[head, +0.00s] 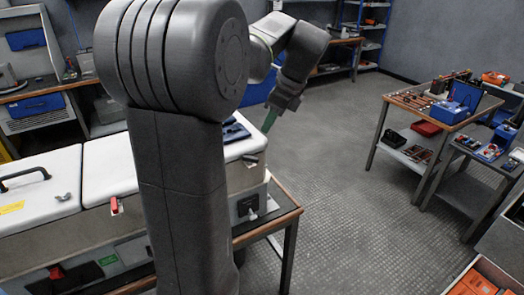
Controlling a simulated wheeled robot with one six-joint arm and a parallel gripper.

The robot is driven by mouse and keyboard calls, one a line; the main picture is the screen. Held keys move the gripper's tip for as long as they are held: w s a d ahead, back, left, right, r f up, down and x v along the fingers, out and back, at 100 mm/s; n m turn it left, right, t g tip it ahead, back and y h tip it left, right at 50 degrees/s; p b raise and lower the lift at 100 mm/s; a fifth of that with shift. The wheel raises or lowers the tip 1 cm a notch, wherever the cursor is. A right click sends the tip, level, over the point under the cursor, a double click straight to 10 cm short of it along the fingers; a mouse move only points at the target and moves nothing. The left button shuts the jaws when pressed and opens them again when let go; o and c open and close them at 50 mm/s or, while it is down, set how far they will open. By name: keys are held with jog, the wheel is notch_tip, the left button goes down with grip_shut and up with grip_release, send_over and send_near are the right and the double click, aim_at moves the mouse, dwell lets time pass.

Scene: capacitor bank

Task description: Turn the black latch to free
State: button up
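A small dark latch-like piece (250,159) sits at the lid edge of the right-hand white-topped box. It is small in view, and I cannot tell which way it is turned. A black square plate (245,206) with a pale lever is on that box's side below. My gripper (275,112) hangs above and to the right of the box, pointing down, apart from the latch-like piece. A thin green strip shows at its fingertips; I cannot tell whether it is held or part of the gripper. The finger opening is too small to judge.
White-topped boxes (108,168) stand in a row on a bench (277,221), with a red latch (114,205) on the middle one. My arm hides part of the row. A tool table (440,108) stands at right. The floor (335,175) between is clear.

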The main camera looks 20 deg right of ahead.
aim_at(251, 157)
jog(key=x, duration=1.2)
jog(key=shift+f, duration=0.1)
grip_shut()
